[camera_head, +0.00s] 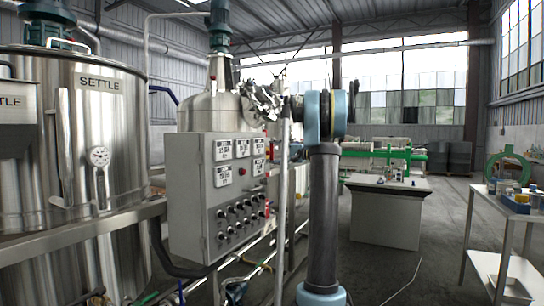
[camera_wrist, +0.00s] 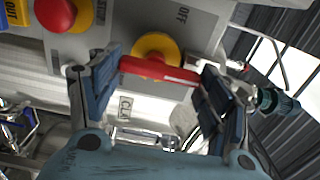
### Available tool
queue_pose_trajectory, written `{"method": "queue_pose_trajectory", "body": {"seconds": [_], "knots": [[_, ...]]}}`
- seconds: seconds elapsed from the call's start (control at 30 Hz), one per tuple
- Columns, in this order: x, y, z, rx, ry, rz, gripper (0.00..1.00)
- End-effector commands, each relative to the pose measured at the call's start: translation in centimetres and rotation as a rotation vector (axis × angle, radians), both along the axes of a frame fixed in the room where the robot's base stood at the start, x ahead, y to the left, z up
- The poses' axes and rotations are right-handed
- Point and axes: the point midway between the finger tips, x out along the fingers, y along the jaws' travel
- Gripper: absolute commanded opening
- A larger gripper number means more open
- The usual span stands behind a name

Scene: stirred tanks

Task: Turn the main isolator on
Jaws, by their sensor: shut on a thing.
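In the wrist view the isolator's red handle (camera_wrist: 160,70) lies across a round yellow plate (camera_wrist: 150,46) on a grey panel. The handle runs nearly level in the picture, tilting slightly down to the right. The word OFF is printed on the panel above and to the right of the yellow plate. My gripper (camera_wrist: 160,85) has its two blue-padded fingers at the handle's two ends and is shut on it. In the head view my gripper (camera_head: 262,103) is above the right end of the grey control cabinet (camera_head: 188,205); the handle cannot be made out there.
A red round button (camera_wrist: 55,14) on yellow is to the left of the handle. The cabinet front carries meters and several black knobs. A steel SETTLE tank (camera_head: 105,130) stands at left.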

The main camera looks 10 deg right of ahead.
Motion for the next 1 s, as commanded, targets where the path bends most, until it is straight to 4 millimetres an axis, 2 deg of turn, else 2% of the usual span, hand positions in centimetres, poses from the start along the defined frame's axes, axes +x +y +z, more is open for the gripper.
{"method": "queue_pose_trajectory", "body": {"seconds": [0.6, 0.63, 0.7, 1.0], "knots": [[0.06, -0.2, -0.25, 0.02, 0.035, -0.004, 0.48], [0.06, -0.19, -0.26, 0.02, 0.035, -0.004, 0.76], [0.05, -0.16, -0.25, 0.02, 0.035, -0.003, 0.92], [0.0, -0.02, -0.1, 0.022, 0.034, 0.0, 0.92]]}}
